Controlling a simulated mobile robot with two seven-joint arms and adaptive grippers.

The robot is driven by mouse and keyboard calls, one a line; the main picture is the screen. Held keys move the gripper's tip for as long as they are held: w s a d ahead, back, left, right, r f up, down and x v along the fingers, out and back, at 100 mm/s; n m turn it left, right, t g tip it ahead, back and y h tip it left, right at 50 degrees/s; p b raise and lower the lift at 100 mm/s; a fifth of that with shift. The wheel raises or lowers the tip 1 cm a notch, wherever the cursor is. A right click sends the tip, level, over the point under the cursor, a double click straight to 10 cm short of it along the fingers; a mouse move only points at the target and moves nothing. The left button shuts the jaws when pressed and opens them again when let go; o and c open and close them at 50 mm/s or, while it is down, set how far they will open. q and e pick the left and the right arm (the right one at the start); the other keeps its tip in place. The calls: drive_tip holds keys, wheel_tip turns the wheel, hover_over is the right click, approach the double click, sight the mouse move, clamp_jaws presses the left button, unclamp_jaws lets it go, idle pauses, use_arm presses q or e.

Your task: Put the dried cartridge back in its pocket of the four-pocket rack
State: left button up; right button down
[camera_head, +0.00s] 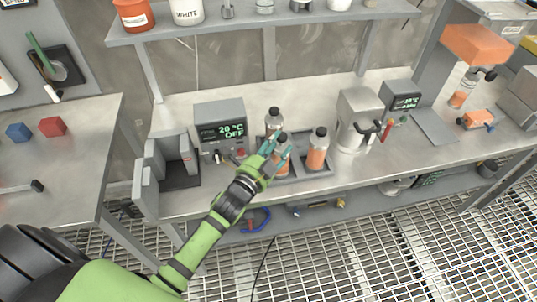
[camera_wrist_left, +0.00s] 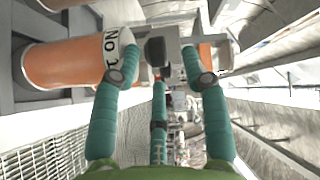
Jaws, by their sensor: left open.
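The grey rack (camera_head: 310,175) stands on the steel bench with bottle-like, dark-capped cartridges in it. One orange cartridge (camera_head: 317,152) is upright in the right front pocket. Another orange one (camera_head: 282,160) is in the left front, partly hidden by my left gripper (camera_head: 275,145). A greyish cartridge (camera_head: 273,122) stands behind them. My left gripper's teal fingers are open at the left front cartridge. In the left wrist view, a dark cap (camera_wrist_left: 156,50) shows between the open fingers, and an orange cartridge labelled "No 1" (camera_wrist_left: 65,65) lies to the left. I cannot tell which is dried.
A grey device (camera_head: 219,125) reading "20 °C OFF" stands left of the rack, with a grey open-topped fixture (camera_head: 180,172) beside it. A grey machine (camera_head: 358,120) and a second display box (camera_head: 402,101) stand to the right. An overhead shelf (camera_head: 270,27) runs behind.

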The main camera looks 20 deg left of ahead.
use_arm(q)
drive_tip(key=s+a+b, duration=0.2)
drive_tip(key=s, duration=0.9)
drive_tip(key=shift+s+r, duration=0.2)
drive_tip(key=shift+s, duration=0.15)
